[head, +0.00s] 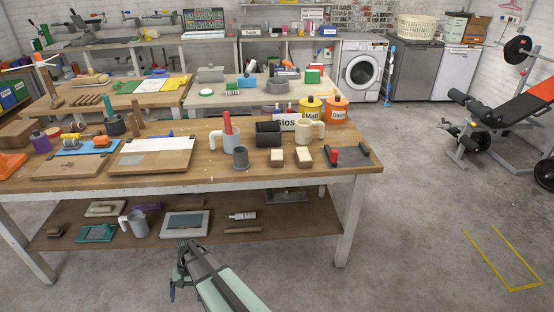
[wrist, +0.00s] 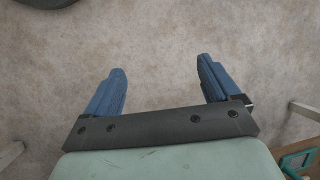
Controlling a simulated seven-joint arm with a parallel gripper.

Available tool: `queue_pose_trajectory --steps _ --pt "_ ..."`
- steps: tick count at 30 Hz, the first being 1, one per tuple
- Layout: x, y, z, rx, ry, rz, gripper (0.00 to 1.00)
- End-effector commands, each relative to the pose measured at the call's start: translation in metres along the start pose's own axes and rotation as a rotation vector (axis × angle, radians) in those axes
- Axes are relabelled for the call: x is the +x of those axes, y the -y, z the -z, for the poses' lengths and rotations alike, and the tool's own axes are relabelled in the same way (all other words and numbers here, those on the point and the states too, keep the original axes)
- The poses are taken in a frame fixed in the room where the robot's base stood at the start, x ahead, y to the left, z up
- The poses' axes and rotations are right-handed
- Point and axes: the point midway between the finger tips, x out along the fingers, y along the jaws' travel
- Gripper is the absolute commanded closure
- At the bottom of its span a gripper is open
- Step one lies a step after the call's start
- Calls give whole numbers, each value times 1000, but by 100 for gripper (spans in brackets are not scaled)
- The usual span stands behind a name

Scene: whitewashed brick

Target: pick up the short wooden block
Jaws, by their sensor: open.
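Two small wooden blocks with pale tops, a left one (head: 277,158) and a right one (head: 304,156), stand apart near the front edge of the workbench (head: 220,178). I cannot tell for certain which is the short wooden block. My gripper (wrist: 161,66) is open and empty, its blue fingers spread over bare floor in the wrist view. In the head view my arm (head: 218,282) is in front of the bench, below the tabletop and apart from the blocks.
A grey cup (head: 240,158), black bin (head: 268,133), beige mug (head: 307,131) and dark tray (head: 350,157) stand near the blocks. A framed board (head: 186,224) lies on the lower shelf (head: 270,215).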

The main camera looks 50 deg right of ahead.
Motion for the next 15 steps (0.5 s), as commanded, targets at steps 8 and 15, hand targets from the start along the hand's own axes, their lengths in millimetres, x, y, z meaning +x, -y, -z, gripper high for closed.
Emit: queue_pose_trajectory --steps 8,15 --pt "-106 30 82 120 -74 158 11" --pt "-213 42 137 206 -128 293 11"
